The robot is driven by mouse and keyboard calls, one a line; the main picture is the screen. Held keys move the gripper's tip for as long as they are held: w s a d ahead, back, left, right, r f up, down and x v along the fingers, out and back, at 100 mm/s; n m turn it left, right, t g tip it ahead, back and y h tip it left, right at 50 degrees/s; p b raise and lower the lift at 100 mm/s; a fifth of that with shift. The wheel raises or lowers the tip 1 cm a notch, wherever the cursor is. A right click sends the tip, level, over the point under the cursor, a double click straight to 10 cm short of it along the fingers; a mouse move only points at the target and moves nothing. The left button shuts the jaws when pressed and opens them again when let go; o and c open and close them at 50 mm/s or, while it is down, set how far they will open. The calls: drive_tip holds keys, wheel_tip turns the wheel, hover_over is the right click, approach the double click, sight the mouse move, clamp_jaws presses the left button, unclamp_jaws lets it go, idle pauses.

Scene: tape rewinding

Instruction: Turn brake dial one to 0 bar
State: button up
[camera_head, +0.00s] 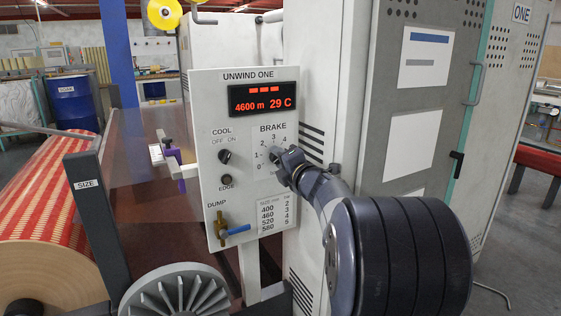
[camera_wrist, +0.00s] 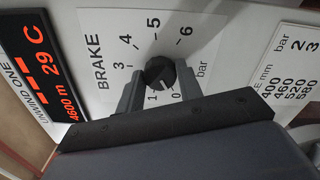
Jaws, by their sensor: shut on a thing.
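The white UNWIND ONE panel (camera_head: 208,95) carries the BRAKE dial, a dark round knob (camera_wrist: 158,71) ringed by numbers 0 to 6 in bar. In the wrist view the two fingers of my gripper (camera_wrist: 161,80) stand on either side of the knob, shut on it. A small pale mark on the knob seems to lie toward the 0 and 1 side, but its exact setting is hard to read. In the head view my gripper (camera_head: 281,160) covers most of the dial and its right-hand numbers.
A COOL switch (camera_head: 225,156), an EDGE button (camera_head: 226,180) and a DUMP valve with a blue handle (camera_head: 236,231) are on the same panel. A red display (camera_head: 262,104) reads 4600 m and 29 C. A grey cabinet (camera_head: 420,95) stands close on the right.

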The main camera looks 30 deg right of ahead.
drive_tip(key=o, duration=1)
drive_tip(key=s+p, duration=0.1)
drive_tip(key=s, duration=0.9)
drive_tip(key=shift+s+d+p, duration=0.2)
drive_tip(key=shift+s+p, duration=0.2)
